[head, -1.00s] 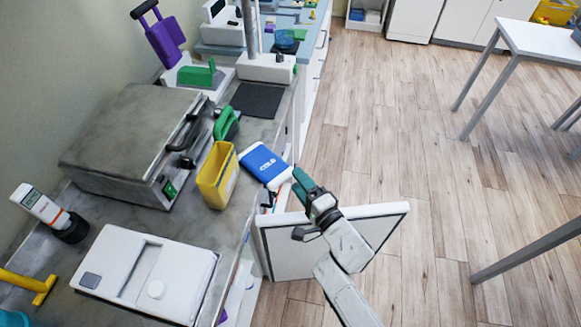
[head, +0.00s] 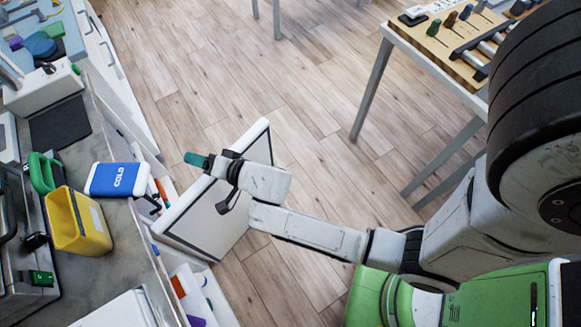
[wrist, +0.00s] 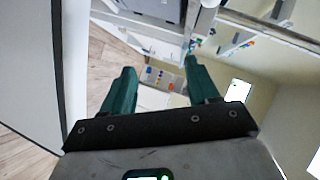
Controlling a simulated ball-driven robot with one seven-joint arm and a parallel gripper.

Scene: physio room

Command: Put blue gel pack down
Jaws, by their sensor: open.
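The blue gel pack (head: 118,180), blue with white ends and the word COLD, lies on the grey counter (head: 125,225) near its front edge in the head view. My gripper (head: 190,158) is to the right of the pack and apart from it, over the open door below the counter. In the wrist view my gripper (wrist: 158,88) shows two green fingers spread apart with nothing between them. The pack does not show clearly in the wrist view.
A yellow container (head: 78,222) stands left of the pack, with a green-handled item (head: 42,172) behind it. An open white cabinet door (head: 215,215) sticks out under my arm. A dark mat (head: 60,124) lies farther back.

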